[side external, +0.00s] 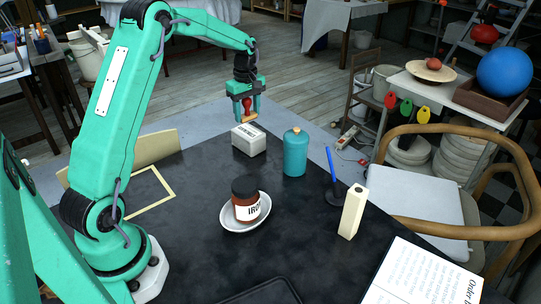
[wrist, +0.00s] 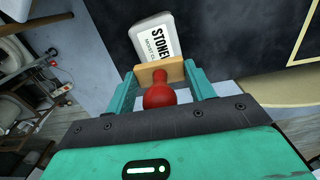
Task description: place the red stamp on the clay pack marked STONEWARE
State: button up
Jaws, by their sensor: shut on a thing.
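The red stamp (side external: 247,106) has a red knob handle and a pale wooden block at its lower end. My gripper (side external: 246,101) is shut on it and holds it up over the far part of the black table. In the wrist view the stamp (wrist: 158,93) sits between the two green fingers (wrist: 162,92). The white clay pack (side external: 248,139) lies on the table just below the stamp, with a gap between them in the side view. In the wrist view the pack (wrist: 150,38) shows the letters "STONEW", partly hidden by the wooden block.
A teal bottle (side external: 295,152) stands right of the pack. A brown jar labelled "IRO" (side external: 246,198) stands on a white dish (side external: 227,222) nearer the front. A cream block (side external: 352,212), a blue pen in a holder (side external: 331,180) and an open book (side external: 425,275) are to the right.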

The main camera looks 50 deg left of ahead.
aim_at(247, 115)
jog(key=shift+f, duration=2.05)
jog(key=shift+f, duration=0.15)
jog(key=o, duration=1)
jog(key=shift+c, duration=0.2)
notch_tip(247, 115, up, 12)
jog(key=shift+r, duration=0.2)
